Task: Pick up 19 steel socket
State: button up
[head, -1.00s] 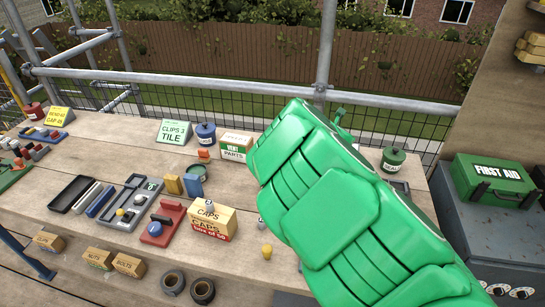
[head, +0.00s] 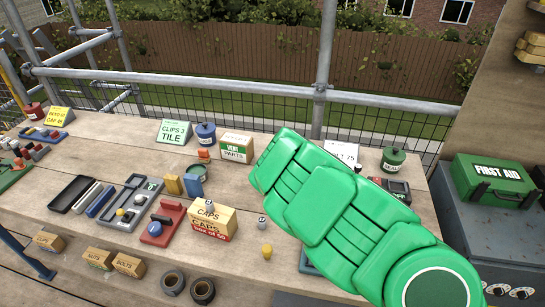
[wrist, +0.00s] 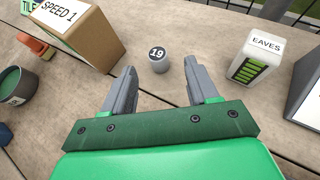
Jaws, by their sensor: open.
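The 19 steel socket (wrist: 158,61) is a small grey cylinder with a dark top marked 19, upright on the wooden bench in the wrist view. My gripper (wrist: 160,72) is open, with one grey finger to each side and the socket at the gap between the tips, slightly beyond them. It touches neither finger visibly; the height difference is hard to judge. In the head view my green arm covers the gripper, and I cannot make out the 19 socket there.
In the wrist view a cardboard box (wrist: 80,35) stands close left of the fingers, and a white EAVES box (wrist: 256,58) stands to the right. A teal cup (wrist: 14,90) is at the far left. The head view shows a caps box (head: 212,222) left of my arm.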

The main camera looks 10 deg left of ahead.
jog(key=shift+x, duration=1.3)
jog(key=shift+w+a+f, duration=0.3)
jog(key=shift+a+f, duration=0.05)
jog(key=shift+a, duration=0.25)
jog(key=shift+w+a+f, duration=0.15)
jog(key=shift+w+f, duration=0.15)
jog(key=shift+w, duration=0.05)
grip_shut()
